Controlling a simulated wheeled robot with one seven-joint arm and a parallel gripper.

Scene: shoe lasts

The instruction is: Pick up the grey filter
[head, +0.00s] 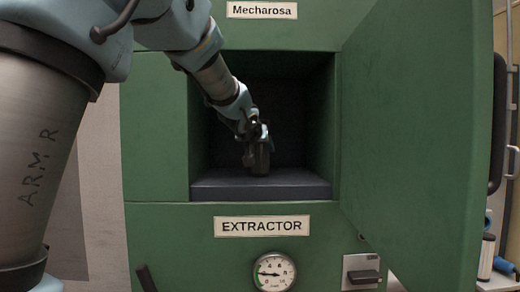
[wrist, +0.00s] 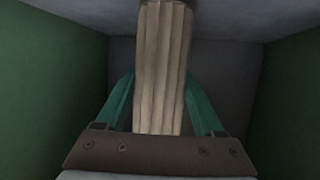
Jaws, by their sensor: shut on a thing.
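The filter (wrist: 160,70) is a pleated, greyish-beige cylinder in the wrist view, upright between the two teal fingers of my gripper (wrist: 160,100). In the head view my gripper (head: 256,140) is inside the open green extractor chamber (head: 205,130), and the filter (head: 262,160) shows as a dark shape at its fingers. My gripper is shut on the filter. The far end of the filter runs toward the top edge of the wrist view. I cannot tell whether its lower end touches the dark chamber floor (head: 300,188).
Green chamber walls stand close on both sides. The green door (head: 410,130) hangs open at the right. Below are a gauge (head: 274,272) and a latch (head: 362,276). A pale cylinder (head: 486,258) and a blue roll (head: 504,266) are at the far right.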

